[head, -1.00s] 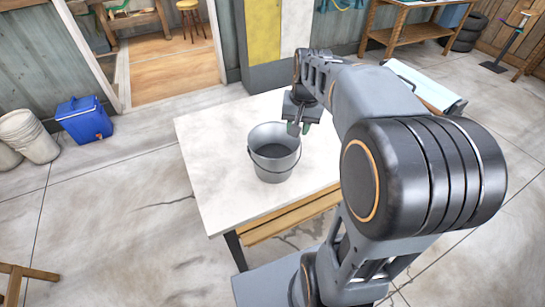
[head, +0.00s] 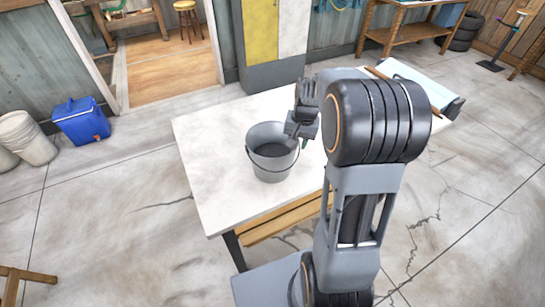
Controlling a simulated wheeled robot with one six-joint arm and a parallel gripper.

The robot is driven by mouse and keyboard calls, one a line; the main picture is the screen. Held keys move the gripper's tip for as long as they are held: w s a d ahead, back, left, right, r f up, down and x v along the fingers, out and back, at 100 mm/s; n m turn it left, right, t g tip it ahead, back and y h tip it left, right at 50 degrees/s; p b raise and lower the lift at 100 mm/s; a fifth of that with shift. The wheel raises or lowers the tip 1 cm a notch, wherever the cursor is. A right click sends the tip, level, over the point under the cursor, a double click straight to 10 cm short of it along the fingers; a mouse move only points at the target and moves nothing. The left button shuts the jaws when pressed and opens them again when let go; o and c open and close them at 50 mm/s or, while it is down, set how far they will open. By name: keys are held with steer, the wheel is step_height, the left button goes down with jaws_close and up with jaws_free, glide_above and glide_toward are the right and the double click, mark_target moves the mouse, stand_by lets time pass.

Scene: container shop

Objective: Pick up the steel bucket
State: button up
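The steel bucket (head: 270,163) stands upright on the white-topped table (head: 215,150), with its thin wire handle hanging down at the front. It looks empty. My gripper (head: 297,142) is at the bucket's right rear rim, pointing down and overlapping the rim in the picture. I cannot tell whether it touches the bucket. The fingers are small and partly hidden, so their opening does not show clearly.
A light blue-white object (head: 420,82) lies at the table's far right end. A blue cooler (head: 83,121) and pale buckets (head: 27,137) stand on the floor at left. The table's left part is clear.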

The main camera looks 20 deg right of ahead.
steer(key=shift+w+a+f, duration=0.1)
steer(key=shift+f, duration=1)
steer(key=shift+w+a+f, duration=0.1)
steer(key=shift+f, duration=0.95)
steer(key=shift+c, duration=0.3)
jaws_close()
